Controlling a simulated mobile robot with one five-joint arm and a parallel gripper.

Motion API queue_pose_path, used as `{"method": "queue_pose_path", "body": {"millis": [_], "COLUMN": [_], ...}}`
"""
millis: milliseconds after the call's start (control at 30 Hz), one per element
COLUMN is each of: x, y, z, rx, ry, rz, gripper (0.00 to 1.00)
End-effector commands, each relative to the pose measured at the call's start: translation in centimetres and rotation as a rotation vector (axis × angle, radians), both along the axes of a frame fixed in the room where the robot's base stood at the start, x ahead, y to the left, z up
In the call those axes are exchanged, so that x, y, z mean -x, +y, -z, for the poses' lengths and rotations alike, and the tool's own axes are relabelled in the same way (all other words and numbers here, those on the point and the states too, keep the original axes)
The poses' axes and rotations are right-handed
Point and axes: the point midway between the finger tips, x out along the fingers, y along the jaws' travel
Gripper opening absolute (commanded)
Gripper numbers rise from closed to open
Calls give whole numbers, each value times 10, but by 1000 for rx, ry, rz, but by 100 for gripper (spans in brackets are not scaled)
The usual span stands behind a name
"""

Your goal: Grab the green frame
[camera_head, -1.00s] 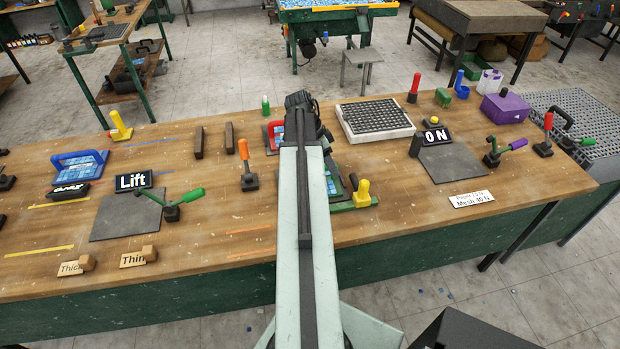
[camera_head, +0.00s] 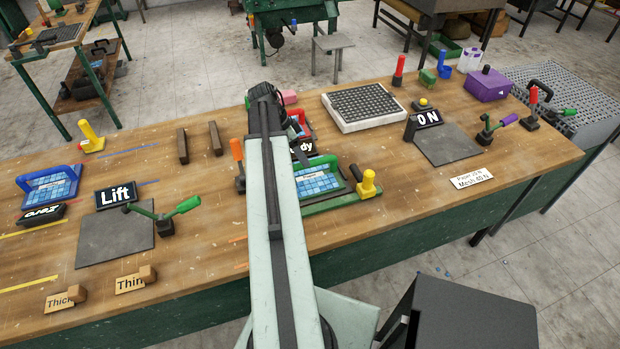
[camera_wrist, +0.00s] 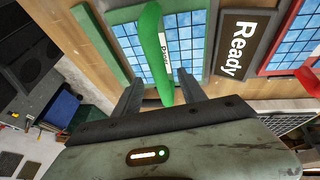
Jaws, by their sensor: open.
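The green frame (camera_head: 335,189) lies on the bench just right of my arm, around a blue tiled sheet; my arm hides its left part. Its green handle (camera_head: 325,161) arches over the sheet. My gripper (camera_wrist: 160,78) is open. Its two dark fingers appear on either side of the handle's near end. I cannot tell whether they touch it or how deep they reach.
A "Ready" sign (camera_wrist: 240,44) lies right of the green frame in the wrist view, with a red frame (camera_wrist: 275,62) beyond it. A yellow-handled tool (camera_head: 367,185) stands at the green frame's right end. An orange-handled tool (camera_head: 238,160) stands left of my arm.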

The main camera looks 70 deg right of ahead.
Motion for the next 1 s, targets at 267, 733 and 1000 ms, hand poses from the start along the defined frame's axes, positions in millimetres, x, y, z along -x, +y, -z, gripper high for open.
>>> {"method": "queue_pose_path", "body": {"millis": [267,733,1000], "x": [14,23,23], "y": [-3,-6,-6], "z": [35,46,46], "rx": [-1,0,0], "ry": [0,0,0], "rz": [4,5,5], "gripper": [49,15,0]}}
